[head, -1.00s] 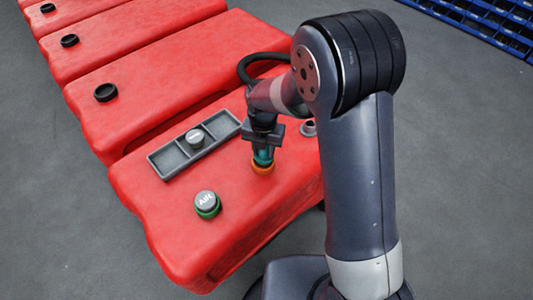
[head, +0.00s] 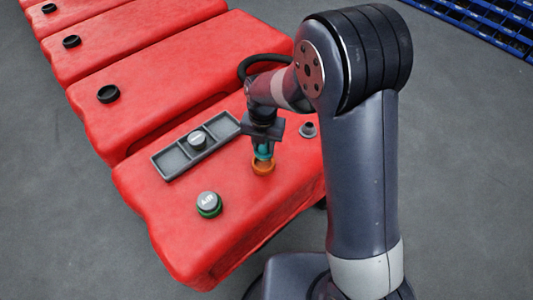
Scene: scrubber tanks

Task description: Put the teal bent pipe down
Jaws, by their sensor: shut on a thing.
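The teal bent pipe (head: 264,151) is between the jaws of my gripper (head: 263,145), which points down over the nearest red tank (head: 240,215). The pipe is directly above an orange ring (head: 263,168) on the tank top. Its lower end meets the ring in the picture; I cannot tell whether it sits inside it or just above. The jaws are shut on the pipe and hide part of it.
A grey compartment tray (head: 174,163) holding a grey-capped piece (head: 197,140) lies left of my gripper. A labelled cap in a green ring (head: 208,204) stands nearer. A small grey fitting (head: 308,130) is to the right. More red tanks with black openings (head: 108,94) extend behind.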

